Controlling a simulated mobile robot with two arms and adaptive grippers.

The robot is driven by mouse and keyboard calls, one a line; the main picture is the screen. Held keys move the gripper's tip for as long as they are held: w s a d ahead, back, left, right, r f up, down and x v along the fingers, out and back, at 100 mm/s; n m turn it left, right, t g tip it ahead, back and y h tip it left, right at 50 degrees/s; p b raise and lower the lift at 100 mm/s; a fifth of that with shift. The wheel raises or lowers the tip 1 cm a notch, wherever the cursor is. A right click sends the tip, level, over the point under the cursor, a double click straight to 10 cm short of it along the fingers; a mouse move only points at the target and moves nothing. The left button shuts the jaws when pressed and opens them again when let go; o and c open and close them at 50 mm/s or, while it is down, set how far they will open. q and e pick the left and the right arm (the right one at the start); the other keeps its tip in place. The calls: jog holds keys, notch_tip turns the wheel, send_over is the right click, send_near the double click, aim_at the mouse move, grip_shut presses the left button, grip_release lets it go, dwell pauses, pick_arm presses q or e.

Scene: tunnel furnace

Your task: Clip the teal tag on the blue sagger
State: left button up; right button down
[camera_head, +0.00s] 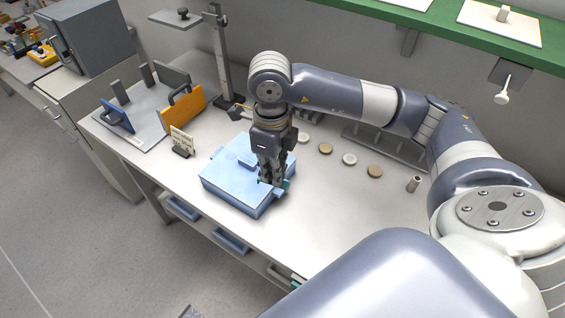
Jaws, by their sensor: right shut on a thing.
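The blue sagger (228,185) is a flat light-blue box on the white bench, near its front edge. My right gripper (270,180) points down at the sagger's right side and is shut on the teal tag (286,185). A little of the tag shows beside the fingertips, at the sagger's right edge. The fingers hide the rest of it, and I cannot tell whether it is seated on the sagger. My left gripper is not in view.
Several round discs (325,148) lie in a row behind the sagger. A small metal cylinder (413,184) stands at the right. A small sign (182,141), an orange panel (182,106) and a tall stand (222,60) are at the left. The bench front right of the sagger is clear.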

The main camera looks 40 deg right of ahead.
jog(key=shift+w+d+f+m+b, duration=0.5)
jog(key=shift+d+f+m, duration=0.4)
jog(key=shift+m, duration=2.45)
jog(key=shift+w+d+f+m+b, duration=0.45)
jog(key=shift+d+f+m, duration=0.45)
jog(key=shift+m, duration=2.5)
jog(key=shift+w+d+f+m+b, duration=0.55)
jog(key=shift+f+m, duration=0.55)
jog(key=shift+m, duration=2.25)
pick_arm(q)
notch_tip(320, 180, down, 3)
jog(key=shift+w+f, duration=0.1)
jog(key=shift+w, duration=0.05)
pick_arm(e)
jog(key=shift+f, duration=0.3)
jog(key=shift+s, duration=0.1)
pick_arm(q)
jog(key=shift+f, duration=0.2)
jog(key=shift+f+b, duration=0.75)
jog(key=shift+b, duration=0.25)
pick_arm(e)
jog(key=shift+f, duration=0.95)
pick_arm(q)
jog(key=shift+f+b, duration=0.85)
jog(key=shift+b, duration=0.05)
pick_arm(e)
jog(key=shift+f, duration=1.05)
